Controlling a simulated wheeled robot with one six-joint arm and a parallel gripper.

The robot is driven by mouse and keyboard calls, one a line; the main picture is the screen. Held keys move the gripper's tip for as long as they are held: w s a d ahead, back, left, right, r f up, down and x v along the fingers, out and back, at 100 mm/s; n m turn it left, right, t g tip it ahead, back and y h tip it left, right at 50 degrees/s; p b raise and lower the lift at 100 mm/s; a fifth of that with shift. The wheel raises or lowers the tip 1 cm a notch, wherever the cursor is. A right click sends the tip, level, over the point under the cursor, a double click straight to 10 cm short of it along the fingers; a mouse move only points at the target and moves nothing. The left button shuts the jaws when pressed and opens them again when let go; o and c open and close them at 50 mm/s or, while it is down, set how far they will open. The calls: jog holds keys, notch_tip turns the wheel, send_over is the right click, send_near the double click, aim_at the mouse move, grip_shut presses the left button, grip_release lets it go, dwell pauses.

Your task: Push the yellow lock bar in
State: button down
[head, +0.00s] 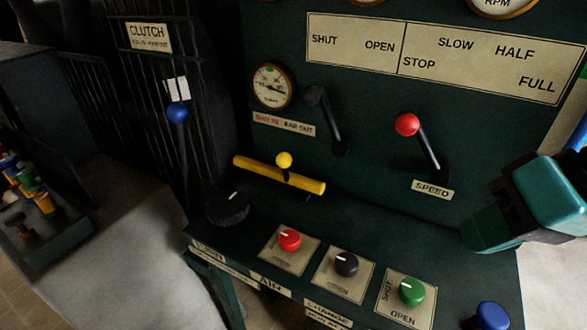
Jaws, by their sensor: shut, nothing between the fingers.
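The yellow lock bar (308,182) lies across the front of the dark green panel, a little left of the middle of the head view.
A black-knobbed lever (327,120) and a red-knobbed speed lever (407,125) stand out behind the bar. Red (290,240), black (346,264) and green (411,291) knobs stand on the console in front. A blue-knobbed clutch lever (177,113) is at left.

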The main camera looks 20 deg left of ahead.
aim_at(289, 163)
jog(key=w+a+f+m+t+y+b, duration=0.2)
jog(key=w+a+f+m+y, duration=0.2)
jog(key=w+a+f, duration=0.3)
jog(key=w+a+f+m+t+y+b, duration=0.2)
jog(key=w+a+f, duration=0.5)
jog(key=w+a, duration=0.4)
jog(key=w+m+y+b, duration=0.1)
jog(key=w+m+y, duration=0.1)
jog(key=w+m, duration=0.1)
jog(key=shift+w+a+f+m+y, duration=0.2)
jog(key=shift+w+f+m+y, duration=0.15)
jog(key=shift+w, duration=0.2)
jog(key=shift+a, duration=0.1)
jog(key=p+x, duration=0.2)
jog(key=x, duration=1.1)
jog(key=shift+w+a+f, duration=0.1)
jog(key=shift+w+a, duration=0.15)
jog(key=shift+a, duration=0.1)
